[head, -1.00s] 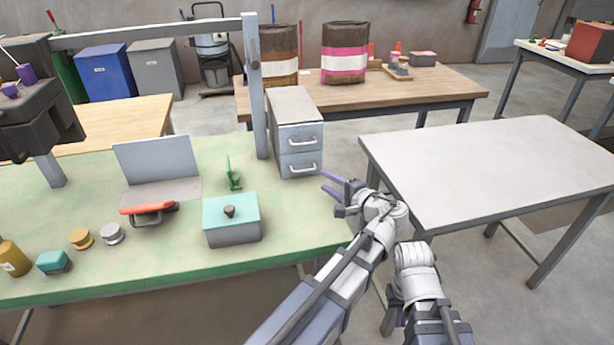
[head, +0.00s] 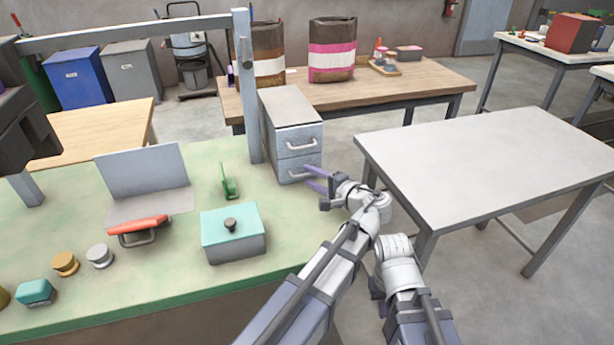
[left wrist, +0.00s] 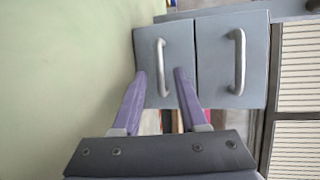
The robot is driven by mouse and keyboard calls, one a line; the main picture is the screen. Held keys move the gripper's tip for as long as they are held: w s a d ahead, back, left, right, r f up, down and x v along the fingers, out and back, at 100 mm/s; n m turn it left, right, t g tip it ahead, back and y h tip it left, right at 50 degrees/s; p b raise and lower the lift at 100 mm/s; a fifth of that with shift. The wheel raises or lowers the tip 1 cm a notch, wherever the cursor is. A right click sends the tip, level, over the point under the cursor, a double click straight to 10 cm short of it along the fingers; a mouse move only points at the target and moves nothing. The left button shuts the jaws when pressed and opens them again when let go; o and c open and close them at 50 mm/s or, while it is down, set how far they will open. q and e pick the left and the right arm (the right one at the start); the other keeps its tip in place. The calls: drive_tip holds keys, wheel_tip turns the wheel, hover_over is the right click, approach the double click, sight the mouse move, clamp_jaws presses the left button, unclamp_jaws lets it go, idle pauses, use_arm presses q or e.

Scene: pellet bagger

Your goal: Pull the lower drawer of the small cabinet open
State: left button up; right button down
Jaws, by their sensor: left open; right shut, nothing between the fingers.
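The small grey cabinet (head: 284,103) stands at the right end of the green bench, with two drawers that look shut. Its lower drawer (head: 287,167) has a pale bar handle, partly behind my fingers in the head view. My left gripper (head: 308,177) is open in front of this drawer. In the left wrist view the lower drawer (left wrist: 178,50) is on the left, and its handle (left wrist: 161,67) appears between my two purple fingertips. I cannot tell whether they touch it. The upper drawer (left wrist: 220,60) is on the right. My right gripper (head: 376,287) is low beside its wrist, mostly hidden.
A teal-lidded box (head: 232,250) and a small green object (head: 229,182) stand on the bench left of the cabinet. A grey upright post (head: 250,90) is beside the cabinet. A bare grey table (head: 490,165) stands to the right, with a floor gap between.

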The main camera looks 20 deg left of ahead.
use_arm(q)
clamp_jaws()
idle(1.4)
